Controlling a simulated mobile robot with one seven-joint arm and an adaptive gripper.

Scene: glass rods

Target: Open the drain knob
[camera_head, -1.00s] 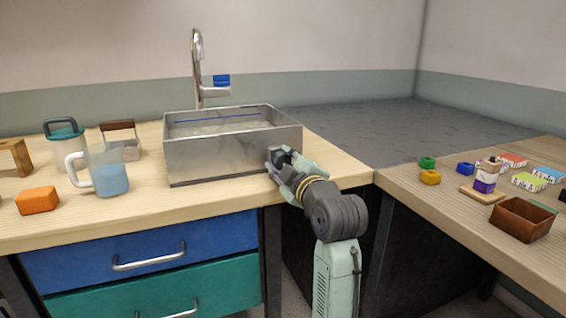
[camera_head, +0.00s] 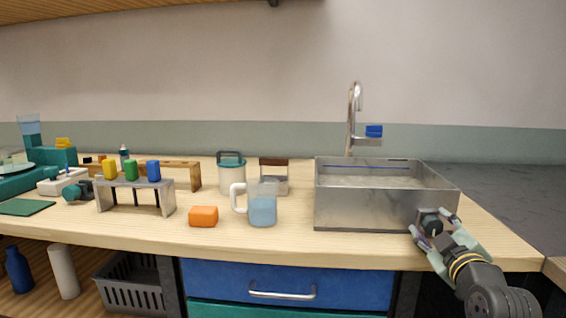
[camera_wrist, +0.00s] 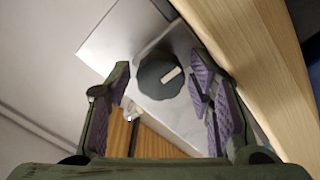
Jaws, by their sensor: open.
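The drain knob (camera_wrist: 160,77) is a dark, rounded knob with a pale bar mark on its face. It sits on the lower right of the front wall of the metal sink (camera_head: 365,205). In the head view the knob (camera_head: 431,221) shows between my fingers. My gripper (camera_head: 433,226) is open in front of it. In the wrist view the purple-padded fingers of my gripper (camera_wrist: 168,92) stand on either side of the knob, with gaps visible on both sides. Whether a fingertip touches it cannot be told. The sink holds water up near a blue line.
A faucet (camera_head: 352,115) with a blue handle stands behind the sink. To its left are a pitcher of blue liquid (camera_head: 262,208), an orange block (camera_head: 203,216) and a teal-lidded jar (camera_head: 231,175). A blue drawer (camera_head: 285,285) lies below the counter.

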